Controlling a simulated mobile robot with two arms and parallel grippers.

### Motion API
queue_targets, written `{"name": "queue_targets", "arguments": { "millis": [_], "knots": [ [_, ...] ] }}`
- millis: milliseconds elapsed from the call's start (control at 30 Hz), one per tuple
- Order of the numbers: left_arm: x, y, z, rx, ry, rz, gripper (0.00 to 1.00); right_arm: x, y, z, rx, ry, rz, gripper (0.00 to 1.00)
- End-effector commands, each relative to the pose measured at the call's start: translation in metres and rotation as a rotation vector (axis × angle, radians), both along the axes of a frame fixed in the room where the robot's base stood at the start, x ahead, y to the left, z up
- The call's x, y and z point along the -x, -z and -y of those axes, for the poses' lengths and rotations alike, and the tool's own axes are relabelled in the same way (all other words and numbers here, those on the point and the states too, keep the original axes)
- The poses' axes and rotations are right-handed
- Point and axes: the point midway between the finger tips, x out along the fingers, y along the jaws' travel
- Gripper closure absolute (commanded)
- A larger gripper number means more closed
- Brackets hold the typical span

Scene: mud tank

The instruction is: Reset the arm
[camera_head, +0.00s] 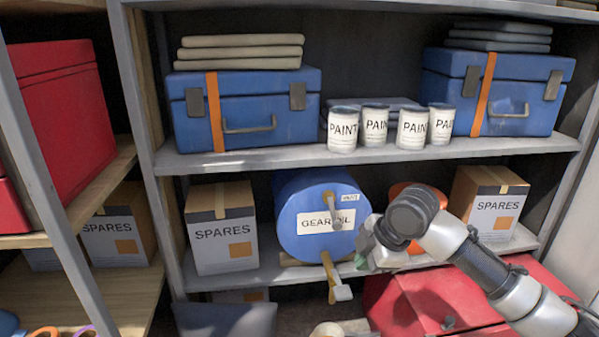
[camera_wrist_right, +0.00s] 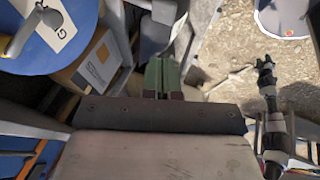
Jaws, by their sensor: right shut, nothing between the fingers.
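My right arm reaches in from the right in the head view. Its gripper (camera_head: 364,248) is in front of the lower shelf, by the right side of the blue gear oil drum (camera_head: 293,222). In the right wrist view the green fingers (camera_wrist_right: 162,76) are together with nothing between them. The drum shows at the top left of that view (camera_wrist_right: 50,30); I cannot tell whether the gripper touches it. A black and white arm, likely my left, shows at the right of the wrist view, its gripper (camera_wrist_right: 265,63) too small to read.
Spares boxes (camera_head: 223,228) (camera_head: 490,203) flank the drum. Paint cans (camera_head: 343,130) and blue cases (camera_head: 245,110) (camera_head: 497,92) fill the shelf above. A red container (camera_head: 420,300) is below my right arm. A grey upright (camera_head: 145,140) stands at left.

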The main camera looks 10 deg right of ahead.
Motion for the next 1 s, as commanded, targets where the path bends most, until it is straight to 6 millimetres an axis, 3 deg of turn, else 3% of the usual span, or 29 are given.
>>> {"name": "queue_targets", "arguments": {
  "millis": [200, 400, 533, 700, 1000],
  "knots": [
    [0.000, 0.000, 0.000, 0.000, 0.000, 0.000, 0.57, 0.056, 0.080, -0.046, -0.087, 0.121, -0.069, 1.00],
    [0.000, 0.000, 0.000, 0.000, 0.000, 0.000, 0.57, 0.122, 0.136, -0.065, -0.205, 0.387, -0.133, 1.00],
    [0.000, 0.000, 0.000, 0.000, 0.000, -0.001, 0.57, 0.168, 0.161, -0.059, -0.265, 0.620, -0.182, 1.00],
    [0.001, 0.000, 0.000, 0.000, 0.000, -0.001, 0.57, 0.217, 0.179, -0.038, -0.290, 0.898, -0.221, 1.00],
    [0.001, 0.000, 0.000, 0.000, 0.000, -0.001, 0.57, 0.278, 0.192, -0.003, -0.262, 1.230, -0.247, 1.00]
  ]
}}
